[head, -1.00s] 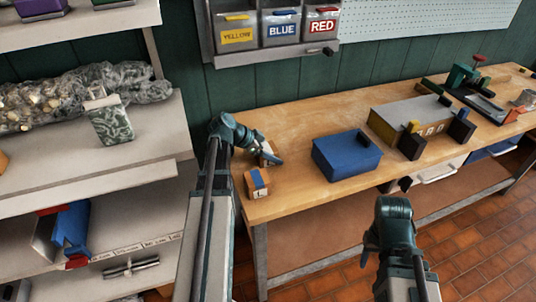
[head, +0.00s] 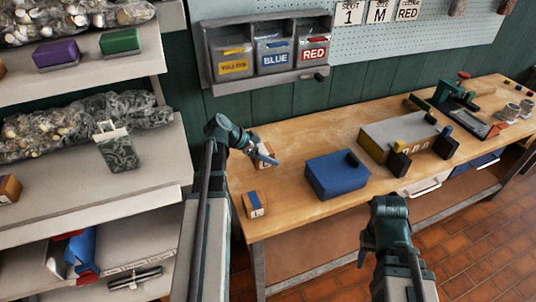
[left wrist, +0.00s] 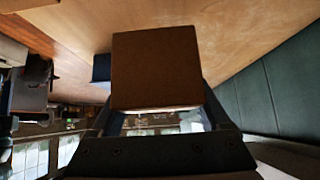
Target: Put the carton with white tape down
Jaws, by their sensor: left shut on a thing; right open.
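My left gripper (head: 264,158) is shut on a small brown carton (head: 263,146) over the left end of the wooden workbench (head: 300,205). In the left wrist view the carton (left wrist: 155,70) fills the space between the fingers, showing a plain brown face. Its tape is mostly hidden, so I cannot make out the colour clearly. I cannot tell whether it touches the bench top. A second carton (head: 255,205), with blue tape and a white label, stands on the bench's near left corner. My right gripper (head: 372,250) is open and empty in front of the bench.
A blue box (head: 335,178) sits on the bench right of the held carton. A grey-topped unit (head: 395,130) and a green tool (head: 455,95) stand further right. Labelled bins (head: 272,58) hang on the wall behind. Shelves (head: 95,190) stand at the left. Bench top between carton and blue box is clear.

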